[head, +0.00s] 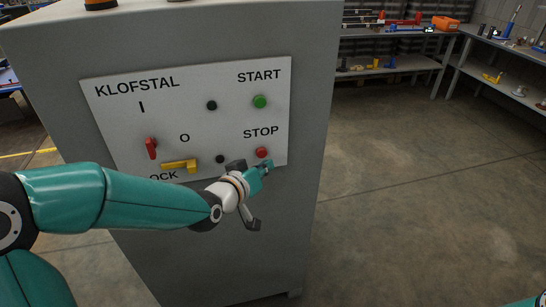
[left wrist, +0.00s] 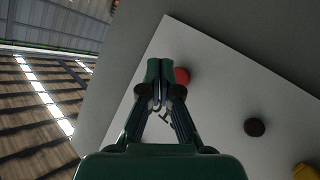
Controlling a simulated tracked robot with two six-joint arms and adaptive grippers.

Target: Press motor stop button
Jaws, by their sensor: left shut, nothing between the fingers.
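The red motor stop button (head: 262,152) sits under the word STOP on the white panel (head: 225,75) of a grey cabinet. My left gripper (head: 268,165) is shut and empty, with its fingertips just below and beside the button in the head view. In the left wrist view the shut fingertips (left wrist: 160,64) lie right beside the red button (left wrist: 182,76) and overlap its edge. I cannot tell whether they touch it. My right gripper is not in view.
The panel also has a green START button (head: 260,101), black knobs, a red switch (head: 151,148) and a yellow lock lever (head: 179,166). The grey cabinet (head: 215,250) stands on open floor. Shelves (head: 395,65) with tools are at the back right.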

